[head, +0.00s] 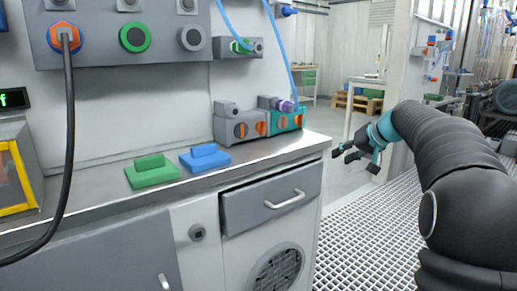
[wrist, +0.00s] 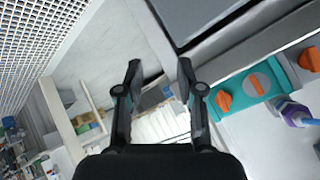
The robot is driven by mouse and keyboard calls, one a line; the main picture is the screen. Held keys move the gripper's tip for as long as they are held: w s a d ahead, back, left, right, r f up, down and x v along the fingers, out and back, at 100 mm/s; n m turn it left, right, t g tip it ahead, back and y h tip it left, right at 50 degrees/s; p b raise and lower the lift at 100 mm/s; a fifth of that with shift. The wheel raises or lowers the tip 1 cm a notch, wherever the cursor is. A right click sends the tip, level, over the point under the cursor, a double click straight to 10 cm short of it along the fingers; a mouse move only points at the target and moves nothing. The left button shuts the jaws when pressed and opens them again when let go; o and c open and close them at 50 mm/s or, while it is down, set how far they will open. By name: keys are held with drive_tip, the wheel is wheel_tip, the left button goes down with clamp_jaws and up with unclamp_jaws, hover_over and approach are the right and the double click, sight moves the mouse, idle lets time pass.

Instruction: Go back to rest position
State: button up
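My gripper (head: 358,155) is at the right of the head view, out past the right end of the counter and above the grating floor. In the wrist view my gripper (wrist: 158,75) has its two fingers apart with nothing between them. It touches nothing that I can see. My black arm with teal joints reaches in from the right edge of the head view.
The counter (head: 100,192) holds a green block (head: 152,172), a blue block (head: 205,158) and grey and teal units with orange knobs (head: 283,121). A black cable (head: 70,120) hangs at left. Grating floor (head: 365,235) at right is clear.

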drive_tip(key=s+a+f+g+h+p, duration=0.1)
drive_tip(key=s+a+f, duration=0.2)
drive_tip(key=s, duration=1.1)
drive_tip(key=s+a+f+h+p, duration=0.2)
drive_tip(key=s+a+f, duration=0.1)
drive_tip(key=s, duration=1.1)
drive_tip(key=s+a+f+g+h+p, duration=0.1)
drive_tip(key=s+a+f+h+p, duration=0.1)
drive_tip(key=s, duration=1.2)
drive_tip(key=shift+a+f+n+g, duration=0.3)
drive_tip(key=shift+a+f, duration=0.3)
drive_tip(key=shift+a, duration=0.7)
